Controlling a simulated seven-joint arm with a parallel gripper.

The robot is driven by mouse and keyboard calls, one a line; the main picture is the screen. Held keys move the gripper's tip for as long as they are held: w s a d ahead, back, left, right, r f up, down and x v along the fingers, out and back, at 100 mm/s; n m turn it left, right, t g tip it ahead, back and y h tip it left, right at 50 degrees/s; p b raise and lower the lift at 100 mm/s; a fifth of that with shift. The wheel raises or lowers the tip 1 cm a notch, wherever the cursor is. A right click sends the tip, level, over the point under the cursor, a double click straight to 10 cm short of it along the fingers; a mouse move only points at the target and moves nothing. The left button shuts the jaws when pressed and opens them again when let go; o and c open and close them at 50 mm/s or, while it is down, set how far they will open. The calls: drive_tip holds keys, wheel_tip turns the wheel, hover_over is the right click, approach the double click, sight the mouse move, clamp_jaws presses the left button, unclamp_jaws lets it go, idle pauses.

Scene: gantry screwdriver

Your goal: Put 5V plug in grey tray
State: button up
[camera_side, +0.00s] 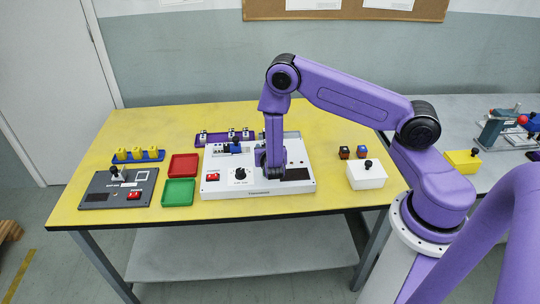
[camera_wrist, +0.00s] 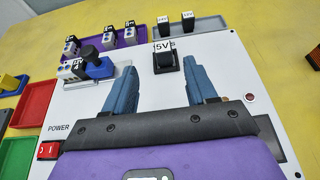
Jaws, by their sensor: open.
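The 5V plug (camera_wrist: 167,61), a small black block with a white "5V" label, sits on the white board (camera_wrist: 225,55) in the wrist view. My gripper (camera_wrist: 162,85) is open, its two blue-grey fingers apart. The plug shows beyond the fingertips, in the gap between them, and nothing is held. The grey tray (camera_wrist: 208,26) lies behind the board and holds two small white-labelled pieces. In the side view my gripper (camera_side: 270,172) is low over the board (camera_side: 218,185). There my arm hides the plug and most of the grey tray.
A purple tray (camera_wrist: 133,41) with several connectors lies left of the grey tray. A blue part with a black knob (camera_wrist: 97,66) stands on the board. Red (camera_side: 183,165) and green (camera_side: 178,192) trays lie left. A white box (camera_side: 367,176) stands right, with yellow table between.

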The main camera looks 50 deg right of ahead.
drive_tip(key=v, duration=0.7)
drive_tip(key=s+a+r+m+g, duration=0.2)
drive_tip(key=s+r+m+g, duration=0.2)
drive_tip(key=s+r+m, duration=0.65)
drive_tip(key=s+a+r+m+g+y, duration=0.1)
drive_tip(key=s+a+r+y, duration=0.1)
drive_tip(key=s, duration=0.4)
drive_tip(key=s+a+r+m+g+y, duration=0.1)
drive_tip(key=s+a+r+g+y, duration=0.1)
drive_tip(key=s, duration=0.4)
drive_tip(key=s+a+r+m+g+y, duration=0.2)
drive_tip(key=s+a+r+y, duration=0.1)
drive_tip(key=s+r+y, duration=0.2)
drive_tip(key=shift+s+a+y, duration=0.25)
drive_tip(key=shift+s+y, duration=0.25)
drive_tip(key=shift+s, duration=0.55)
drive_tip(key=shift+r, duration=0.15)
